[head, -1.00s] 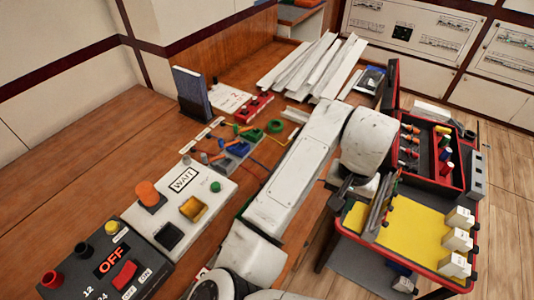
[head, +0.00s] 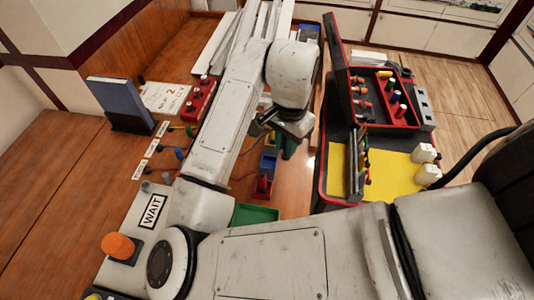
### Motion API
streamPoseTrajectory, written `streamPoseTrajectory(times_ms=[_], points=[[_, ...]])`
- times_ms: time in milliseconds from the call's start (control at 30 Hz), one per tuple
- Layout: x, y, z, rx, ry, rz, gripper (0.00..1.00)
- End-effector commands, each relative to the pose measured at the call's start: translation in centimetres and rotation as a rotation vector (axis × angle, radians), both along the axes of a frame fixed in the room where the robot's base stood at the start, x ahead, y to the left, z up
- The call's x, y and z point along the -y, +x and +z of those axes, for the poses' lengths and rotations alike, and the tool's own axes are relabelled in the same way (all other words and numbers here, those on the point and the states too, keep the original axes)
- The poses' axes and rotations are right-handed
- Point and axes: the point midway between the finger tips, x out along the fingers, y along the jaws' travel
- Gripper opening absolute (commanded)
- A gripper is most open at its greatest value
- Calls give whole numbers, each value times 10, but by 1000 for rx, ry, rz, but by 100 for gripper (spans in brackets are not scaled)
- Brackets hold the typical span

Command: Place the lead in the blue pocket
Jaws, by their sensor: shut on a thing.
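My gripper (head: 262,126) hangs over the bench, near the row of small coloured pockets. Its dark jaws are shut; what they hold is small and mostly hidden by my own wrist, so the lead cannot be made out clearly. The blue pocket (head: 268,162) sits in the row just below the gripper in the picture, behind a red pocket (head: 262,187). A green part (head: 289,149) shows at the far end of the row, partly under my wrist. The gripper looks apart from the blue pocket, but its height is hard to judge.
A green tray (head: 255,213) lies nearer, partly behind my arm. Leads with coloured ends (head: 182,152) lie left beside white labels. A red switch block (head: 200,98) and a blue binder (head: 118,105) stand behind. A trolley with a yellow mat (head: 392,172) is at right.

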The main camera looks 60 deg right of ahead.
Motion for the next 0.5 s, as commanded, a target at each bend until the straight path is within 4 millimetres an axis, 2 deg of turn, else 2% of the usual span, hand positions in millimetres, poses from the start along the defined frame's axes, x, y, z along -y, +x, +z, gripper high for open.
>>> streamPoseTrajectory(times_ms=[33,233,500], points=[[1,11,-6,0,4,4,0],[6,37,-40,1,3,3,0],[9,51,-57,1,1,1,0]])
